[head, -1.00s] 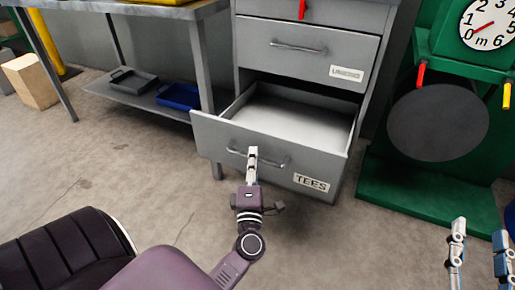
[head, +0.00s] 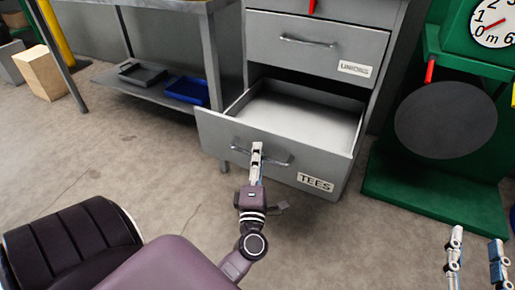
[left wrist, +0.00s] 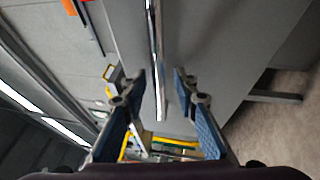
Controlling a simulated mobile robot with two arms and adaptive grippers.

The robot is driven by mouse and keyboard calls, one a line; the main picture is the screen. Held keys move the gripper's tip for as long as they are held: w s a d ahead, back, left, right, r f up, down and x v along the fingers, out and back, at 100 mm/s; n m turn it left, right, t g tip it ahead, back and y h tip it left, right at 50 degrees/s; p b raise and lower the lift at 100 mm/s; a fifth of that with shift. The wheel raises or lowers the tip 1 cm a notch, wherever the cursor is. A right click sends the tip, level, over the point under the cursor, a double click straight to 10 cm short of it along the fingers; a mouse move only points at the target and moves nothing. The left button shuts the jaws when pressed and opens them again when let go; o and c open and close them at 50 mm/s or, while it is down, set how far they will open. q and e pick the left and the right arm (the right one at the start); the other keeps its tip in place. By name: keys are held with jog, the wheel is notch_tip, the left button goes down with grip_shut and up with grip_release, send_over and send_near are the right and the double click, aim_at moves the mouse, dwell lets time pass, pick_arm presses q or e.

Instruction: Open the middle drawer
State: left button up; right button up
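The grey drawer labelled TEES (head: 222,140) stands pulled out and looks empty; it is the lowest drawer I see. Its bar handle (head: 278,161) also shows in the left wrist view (left wrist: 154,50). The UNIONS drawer (head: 300,65) above it is shut, with its own handle (head: 308,41). My left gripper (head: 256,150) is at the TEES handle. In the left wrist view its fingers (left wrist: 160,105) stand apart on either side of the bar, with gaps showing. My right gripper (head: 476,250) is open and empty at the lower right.
A metal bench with a low shelf (head: 130,95) stands left of the cabinet, holding a dark tray (head: 140,73) and a blue tray (head: 187,90). A wooden block (head: 43,73) lies far left. A green scale stand (head: 425,190) is at right.

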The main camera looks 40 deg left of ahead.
pick_arm(q)
jog(key=v, duration=1.2)
dwell(0.4)
